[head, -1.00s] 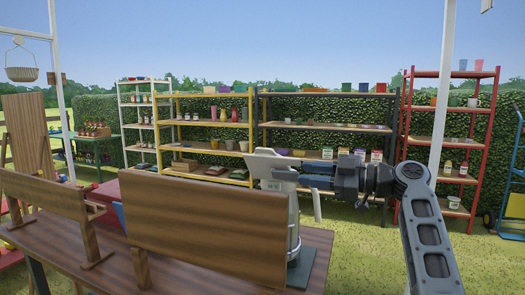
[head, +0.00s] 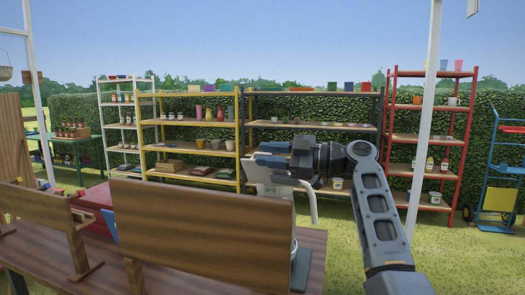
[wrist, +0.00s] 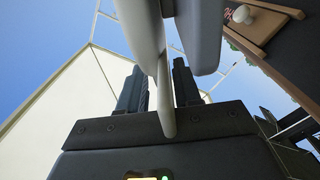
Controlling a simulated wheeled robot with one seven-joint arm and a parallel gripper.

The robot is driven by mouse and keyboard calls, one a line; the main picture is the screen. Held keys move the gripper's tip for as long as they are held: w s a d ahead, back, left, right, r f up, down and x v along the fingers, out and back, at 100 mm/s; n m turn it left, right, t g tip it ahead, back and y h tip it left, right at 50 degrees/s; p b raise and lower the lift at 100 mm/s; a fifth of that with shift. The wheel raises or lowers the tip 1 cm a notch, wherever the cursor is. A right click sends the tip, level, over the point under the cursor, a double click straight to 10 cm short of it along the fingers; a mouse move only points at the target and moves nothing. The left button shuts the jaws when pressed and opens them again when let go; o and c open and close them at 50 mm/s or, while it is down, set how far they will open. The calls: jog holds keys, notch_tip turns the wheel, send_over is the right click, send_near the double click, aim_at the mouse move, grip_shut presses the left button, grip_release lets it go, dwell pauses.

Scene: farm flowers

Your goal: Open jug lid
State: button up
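The pale grey-white jug (head: 277,190) stands upright on the wooden table, partly hidden behind a wooden board. A slim pale handle-like strip (head: 313,202) shows at its right side. My gripper (head: 264,157) is at the jug's top, its blue-grey fingers apart. In the wrist view the two dark fingers (wrist: 158,90) stand apart, with a smooth grey part (wrist: 166,100), likely of the jug, reaching down between them. I cannot tell whether a finger touches it. The lid cannot be made out separately.
The brown wooden board (head: 205,225) stands in front of the jug on the table (head: 170,277). A white pole (head: 424,140) rises to the right of my arm. Shelving with pots (head: 190,123) and a red rack (head: 390,150) stand behind, with grass between.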

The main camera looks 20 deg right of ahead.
jog(key=shift+x, duration=0.85)
jog(key=shift+c, duration=0.3)
grip_shut()
jog(key=shift+f, duration=0.1)
